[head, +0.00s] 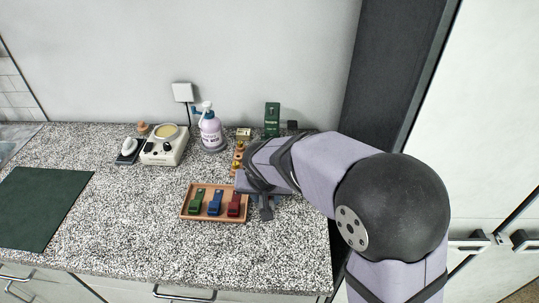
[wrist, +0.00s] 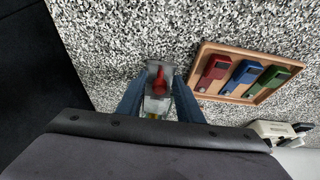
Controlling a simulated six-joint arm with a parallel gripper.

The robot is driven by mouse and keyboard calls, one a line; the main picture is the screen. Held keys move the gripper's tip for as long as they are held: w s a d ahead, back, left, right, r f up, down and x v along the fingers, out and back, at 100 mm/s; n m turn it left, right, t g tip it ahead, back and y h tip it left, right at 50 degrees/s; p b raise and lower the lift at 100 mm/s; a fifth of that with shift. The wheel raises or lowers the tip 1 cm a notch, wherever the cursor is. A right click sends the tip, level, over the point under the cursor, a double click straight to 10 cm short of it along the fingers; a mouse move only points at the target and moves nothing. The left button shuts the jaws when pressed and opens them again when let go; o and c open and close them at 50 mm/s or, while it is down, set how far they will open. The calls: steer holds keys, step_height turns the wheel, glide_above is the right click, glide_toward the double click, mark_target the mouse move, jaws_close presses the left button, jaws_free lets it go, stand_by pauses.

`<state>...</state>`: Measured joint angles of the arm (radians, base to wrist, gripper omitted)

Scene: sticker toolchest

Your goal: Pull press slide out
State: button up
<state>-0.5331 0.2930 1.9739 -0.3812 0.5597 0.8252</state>
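A grey metal piece with a red part on top (wrist: 158,82) lies between my fingers in the wrist view; it looks like the press slide, though I cannot be sure. My gripper (wrist: 160,92) points down at the counter with its two blue-grey fingers apart, one on each side of this piece. I cannot tell whether they touch it. In the head view my gripper (head: 264,203) is low over the counter, just right of the tray, and my arm hides most of what is around it.
A wooden tray (head: 212,220) holds green, blue and red clip-like pieces; it also shows in the wrist view (wrist: 228,97). A dark green mat (head: 40,205) lies left. The front middle counter is clear.

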steer(key=shift+r, duration=0.15)
steer(key=shift+r+p, duration=2.3)
steer(key=shift+r, duration=0.6)
